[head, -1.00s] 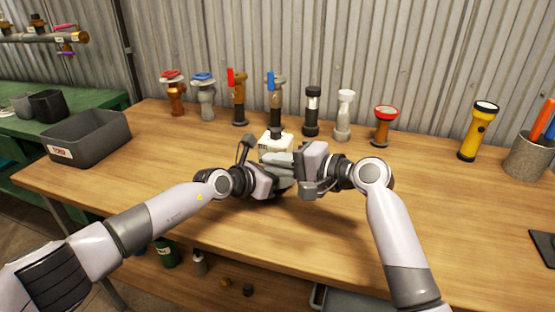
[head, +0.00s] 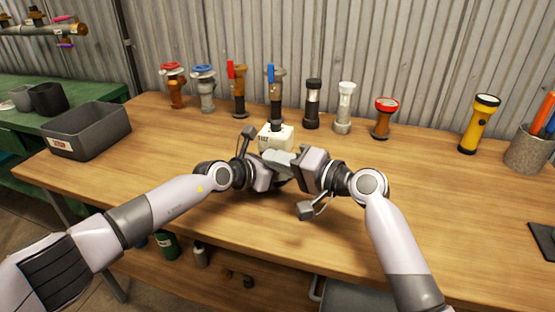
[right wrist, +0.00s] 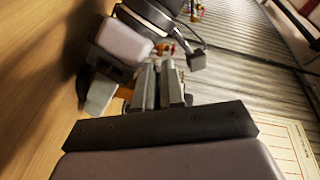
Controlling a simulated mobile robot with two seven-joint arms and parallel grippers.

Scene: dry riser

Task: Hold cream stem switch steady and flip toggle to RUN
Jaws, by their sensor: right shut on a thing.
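The cream stem switch (head: 277,136) is a small cream block with dark lettering, standing at mid-table in front of a dark valve with a blue lever. My right gripper (head: 284,160) reaches in from the right, low at the front of the switch. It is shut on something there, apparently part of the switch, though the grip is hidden. In the right wrist view its fingers (right wrist: 163,85) are close together. My left gripper (head: 268,168) is at the front left of the switch, close to the right one; its jaw gap is hidden. I cannot make out the toggle or its position.
Valves and fittings stand in a row behind, including a red-topped one (head: 384,118). A yellow torch (head: 479,124) and a tool cup (head: 528,150) stand at right. A grey bin (head: 87,132) is at left.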

